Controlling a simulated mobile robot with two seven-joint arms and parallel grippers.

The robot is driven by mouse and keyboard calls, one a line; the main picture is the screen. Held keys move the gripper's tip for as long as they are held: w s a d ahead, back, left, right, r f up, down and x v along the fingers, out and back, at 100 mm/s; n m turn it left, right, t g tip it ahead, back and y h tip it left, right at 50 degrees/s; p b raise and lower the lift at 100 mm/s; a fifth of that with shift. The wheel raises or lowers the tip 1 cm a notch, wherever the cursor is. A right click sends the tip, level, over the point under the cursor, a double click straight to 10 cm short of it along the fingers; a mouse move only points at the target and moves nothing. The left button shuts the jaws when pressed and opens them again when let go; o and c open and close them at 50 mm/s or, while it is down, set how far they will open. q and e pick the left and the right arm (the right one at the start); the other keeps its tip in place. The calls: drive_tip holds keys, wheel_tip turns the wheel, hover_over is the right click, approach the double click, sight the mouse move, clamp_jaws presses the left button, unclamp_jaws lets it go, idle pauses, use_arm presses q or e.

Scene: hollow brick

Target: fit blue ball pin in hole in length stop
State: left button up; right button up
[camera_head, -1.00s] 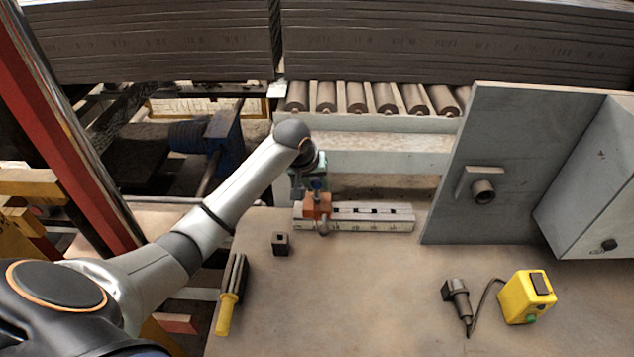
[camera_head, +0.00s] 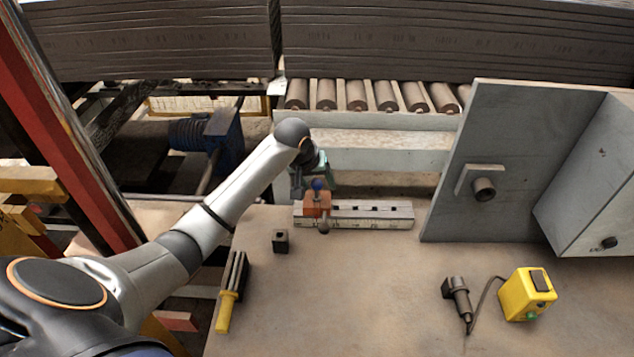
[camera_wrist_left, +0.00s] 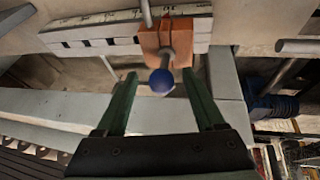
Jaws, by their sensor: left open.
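The orange length stop (camera_head: 317,204) sits on the left end of the pale slotted rail (camera_head: 375,214). The blue ball pin (camera_head: 318,184) is at the stop, its ball above the orange block in the head view. In the left wrist view, the blue ball (camera_wrist_left: 162,82) shows with a grey shaft running to the orange block (camera_wrist_left: 178,36); how deep the shaft sits is hidden. My left gripper (camera_head: 314,181) is just behind the stop. Its green fingers (camera_wrist_left: 160,76) are open on both sides of the ball, with gaps. My right gripper is out of view.
A small black block (camera_head: 281,241) and a yellow-handled tool (camera_head: 230,292) lie on the table at left. A yellow box (camera_head: 527,294) with a corded black device (camera_head: 456,296) is at right. A grey upright plate (camera_head: 515,160) stands right of the rail. The middle table is clear.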

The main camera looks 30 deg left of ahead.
use_arm(q)
drive_tip(key=v, duration=1.2)
drive_tip(key=shift+r, duration=0.25)
drive_tip(key=shift+s+d, duration=0.1)
